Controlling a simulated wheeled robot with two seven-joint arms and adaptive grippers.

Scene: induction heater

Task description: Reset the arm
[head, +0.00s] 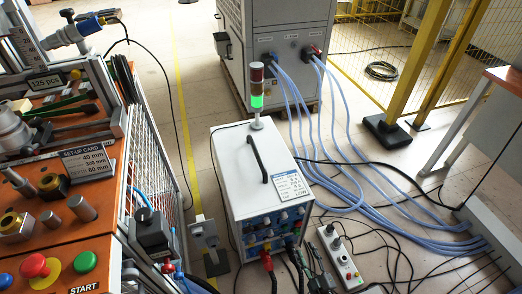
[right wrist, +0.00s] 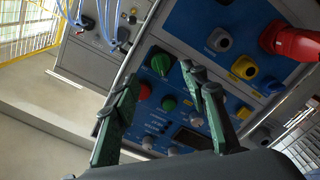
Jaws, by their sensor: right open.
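The induction heater, a white box (head: 258,170) with a dark handle and a label on top, stands on the floor. Its blue front panel (head: 275,228) carries knobs and plugs. In the right wrist view, my right gripper (right wrist: 160,76) has its two dark green fingers apart in front of that panel. A green knob (right wrist: 160,64) shows between the fingertips, with a red button (right wrist: 145,91) and a green button (right wrist: 168,104) close by. Nothing is held; contact cannot be told. In the head view I cannot clearly make out the right gripper. My left gripper is not in view.
A workbench (head: 70,205) fills the left. A grey cabinet (head: 275,50) with blue hoses (head: 345,165) stands behind.

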